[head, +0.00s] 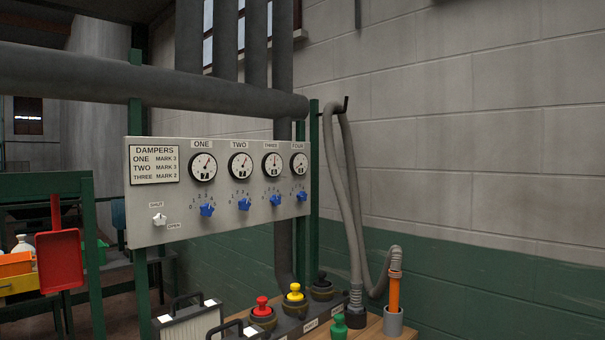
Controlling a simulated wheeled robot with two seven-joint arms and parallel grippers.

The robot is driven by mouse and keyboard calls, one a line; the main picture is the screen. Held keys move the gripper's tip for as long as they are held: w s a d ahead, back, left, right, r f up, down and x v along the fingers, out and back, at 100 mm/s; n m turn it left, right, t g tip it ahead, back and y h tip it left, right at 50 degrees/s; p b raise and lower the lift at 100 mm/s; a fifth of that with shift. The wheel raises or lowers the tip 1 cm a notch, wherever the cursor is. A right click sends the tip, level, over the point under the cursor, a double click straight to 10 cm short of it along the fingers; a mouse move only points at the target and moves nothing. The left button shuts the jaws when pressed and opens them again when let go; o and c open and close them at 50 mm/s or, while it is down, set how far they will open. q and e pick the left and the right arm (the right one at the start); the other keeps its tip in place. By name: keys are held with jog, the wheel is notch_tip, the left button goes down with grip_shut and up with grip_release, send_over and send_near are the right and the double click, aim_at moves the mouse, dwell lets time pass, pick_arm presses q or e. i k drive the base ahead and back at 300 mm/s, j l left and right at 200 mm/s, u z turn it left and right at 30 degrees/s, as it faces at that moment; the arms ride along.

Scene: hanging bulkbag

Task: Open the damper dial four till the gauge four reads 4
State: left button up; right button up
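The grey damper panel (240,222) stands on green posts in the middle of the head view. Damper dial four (302,196) is a small blue knob at the panel's right end, below gauge four (299,163). Gauge four is a round white face with a black rim; its needle is too small to read surely. Three more gauges and blue dials sit to its left, labelled ONE, TWO and THREE. A placard (154,164) reads one mark 3, two mark 3, three mark 2. Neither of my grippers shows in this view.
A white knob (159,219) sits between SHUT and OPEN labels on the panel's left. A grey hose (345,190) hangs right of the panel. A red dustpan (60,258) hangs at left.

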aim_at(301, 197)
jog(key=u, duration=0.55)
jog(key=i+l+u, duration=0.3)
jog(key=l, duration=0.15)
jog(key=l+u, duration=0.65)
jog(key=l, duration=0.25)
jog(key=i, duration=0.05)
